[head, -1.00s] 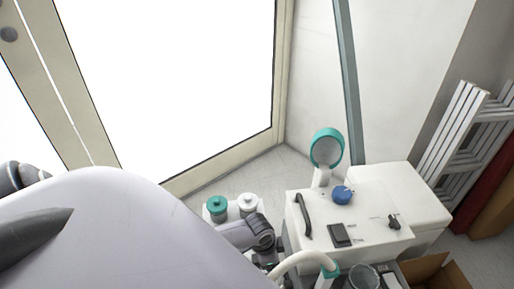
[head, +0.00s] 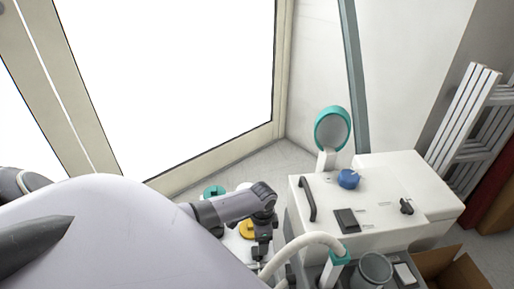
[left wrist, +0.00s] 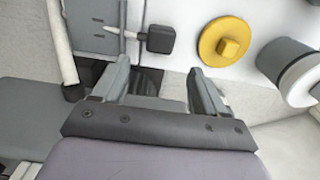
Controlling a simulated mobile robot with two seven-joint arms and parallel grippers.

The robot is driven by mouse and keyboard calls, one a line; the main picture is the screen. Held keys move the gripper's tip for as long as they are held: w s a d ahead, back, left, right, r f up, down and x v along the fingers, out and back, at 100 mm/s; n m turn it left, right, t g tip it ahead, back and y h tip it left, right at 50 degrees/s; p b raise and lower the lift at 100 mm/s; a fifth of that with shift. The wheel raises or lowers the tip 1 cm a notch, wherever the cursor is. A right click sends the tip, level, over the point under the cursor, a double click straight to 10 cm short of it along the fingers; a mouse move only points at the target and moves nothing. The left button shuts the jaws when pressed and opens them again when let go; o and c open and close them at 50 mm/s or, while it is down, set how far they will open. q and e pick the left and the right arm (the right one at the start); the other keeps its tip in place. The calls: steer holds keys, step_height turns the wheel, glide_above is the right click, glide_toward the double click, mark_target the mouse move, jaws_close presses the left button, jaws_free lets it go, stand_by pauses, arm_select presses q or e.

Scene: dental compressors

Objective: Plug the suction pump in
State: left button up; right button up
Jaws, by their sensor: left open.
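A white machine (head: 390,205) with a black handle, a blue knob (head: 348,178) and black switches stands at right in the head view. I cannot tell whether it is the suction pump. My left gripper (head: 262,252) points down left of it, beside a pale hose (head: 300,243). In the left wrist view, my left gripper (left wrist: 160,75) is open with nothing held between its fingers. A dark block (left wrist: 157,39) with a short pale stem lies beyond the fingertips; I cannot tell if it is a plug. No socket is clearly visible. My right gripper is not in view.
A teal-rimmed round part (head: 332,128) rises behind the machine. A grey cup (head: 375,268) and a cardboard box (head: 455,270) stand in front. A ladder leans at right.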

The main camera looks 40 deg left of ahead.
mark_target(257, 253)
arm_select(q)
steer(key=shift+f, duration=0.65)
steer(key=shift+f+b, duration=0.1)
steer(key=shift+b, duration=0.2)
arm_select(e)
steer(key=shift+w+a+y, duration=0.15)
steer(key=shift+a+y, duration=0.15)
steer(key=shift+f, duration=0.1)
arm_select(q)
steer(key=shift+s+a+f+b, duration=0.1)
steer(key=shift+s+f+b, duration=0.05)
steer(key=shift+f+b, duration=0.3)
steer(key=f, duration=0.1)
steer(key=f+b, duration=0.2)
steer(key=shift+s+a+f, duration=0.15)
steer(key=shift+s+f, duration=0.1)
steer(key=shift+f, duration=0.35)
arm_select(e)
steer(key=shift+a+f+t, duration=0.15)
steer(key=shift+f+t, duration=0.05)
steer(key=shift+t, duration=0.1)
